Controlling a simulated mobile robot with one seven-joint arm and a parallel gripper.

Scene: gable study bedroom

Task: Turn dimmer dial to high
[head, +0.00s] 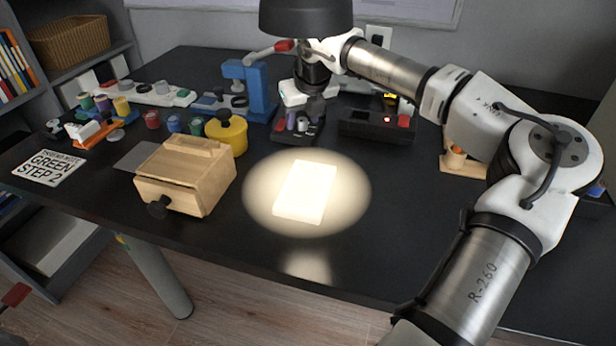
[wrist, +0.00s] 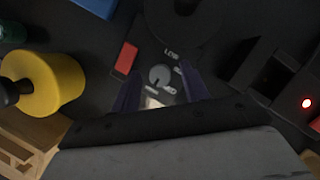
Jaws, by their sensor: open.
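The dimmer dial (wrist: 160,76) is a small grey round knob on a dark panel in the wrist view. Small white lettering surrounds it; one label reads LOW, and the others are hard to read. I cannot tell its setting for sure. My gripper (wrist: 160,72) is open and points down, one dark finger on each side of the dial. I cannot tell whether the fingers touch it. It also shows in the head view (head: 303,122).
A red switch (wrist: 126,57) sits beside the dial. A wooden box (head: 186,178) stands front left.

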